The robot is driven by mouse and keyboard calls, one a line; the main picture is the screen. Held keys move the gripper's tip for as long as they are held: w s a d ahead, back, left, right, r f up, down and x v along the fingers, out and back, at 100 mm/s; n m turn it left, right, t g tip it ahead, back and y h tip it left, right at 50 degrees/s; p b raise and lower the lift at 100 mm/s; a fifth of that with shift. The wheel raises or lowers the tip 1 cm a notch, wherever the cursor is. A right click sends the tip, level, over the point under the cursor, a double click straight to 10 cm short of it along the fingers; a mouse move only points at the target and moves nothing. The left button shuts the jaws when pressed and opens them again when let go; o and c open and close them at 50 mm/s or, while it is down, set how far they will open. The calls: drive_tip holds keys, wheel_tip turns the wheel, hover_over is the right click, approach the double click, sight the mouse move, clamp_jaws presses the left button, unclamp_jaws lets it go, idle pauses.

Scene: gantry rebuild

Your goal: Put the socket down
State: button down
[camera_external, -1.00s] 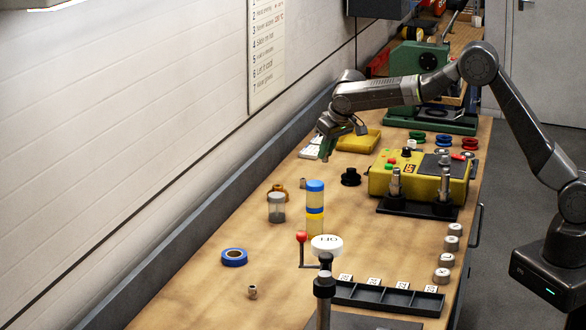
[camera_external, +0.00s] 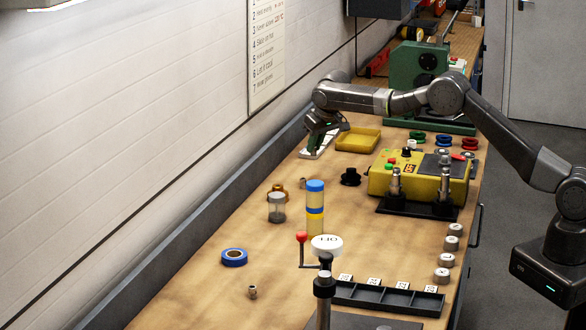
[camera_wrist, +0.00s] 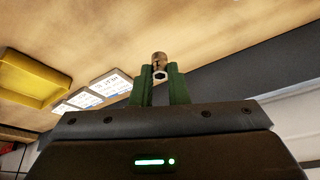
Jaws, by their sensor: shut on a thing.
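My gripper (camera_external: 317,143) is at the far left of the bench, close to the wall-side edge, beside the white cards. In the wrist view its green fingers (camera_wrist: 160,88) are shut on the socket (camera_wrist: 160,61), a small brownish metal cylinder with a hexagonal end. The socket sticks out past the fingertips, with the wooden bench top behind it. In the external view the held socket is too small and covered to make out. I cannot tell whether it touches the bench.
A yellow tray (camera_external: 358,133) and white printed cards (camera_wrist: 92,95) lie beside my gripper. A black knob-like part (camera_external: 350,177), a yellow control box (camera_external: 420,180) and a green machine (camera_external: 404,70) stand nearby.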

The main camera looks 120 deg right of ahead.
drive_tip(key=shift+f+p, duration=0.45)
drive_tip(key=shift+f, duration=2.5)
drive_tip(key=shift+f, duration=0.15)
drive_tip(key=c, duration=1.4)
unclamp_jaws()
drive_tip(key=b+v, duration=0.2)
drive_tip(key=v, duration=1)
drive_tip(key=shift+a, duration=0.1)
